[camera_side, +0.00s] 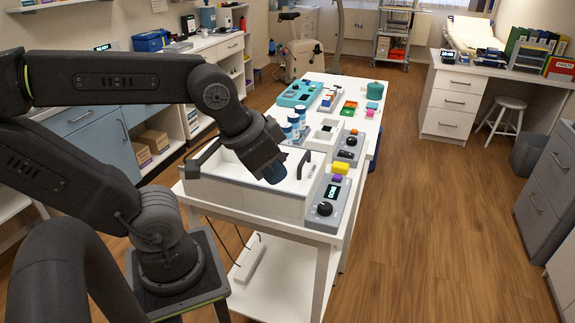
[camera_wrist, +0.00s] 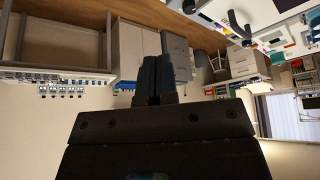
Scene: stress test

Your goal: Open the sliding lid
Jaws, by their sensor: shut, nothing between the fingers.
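A large white box (camera_side: 245,202) stands at the near end of the white table in the side view. My gripper (camera_side: 275,173) hangs over the right part of the box, tilted down. I cannot tell whether it touches the box. In the wrist view my gripper (camera_wrist: 158,82) has its two blue-grey fingers together, with nothing visible between them.
A control box with a dial and display (camera_side: 333,197) stands right of the white box. Blue-capped jars (camera_side: 293,126) stand behind it. A teal tray (camera_side: 294,93) and small coloured blocks are farther back. Wooden floor (camera_side: 440,220) is clear to the right.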

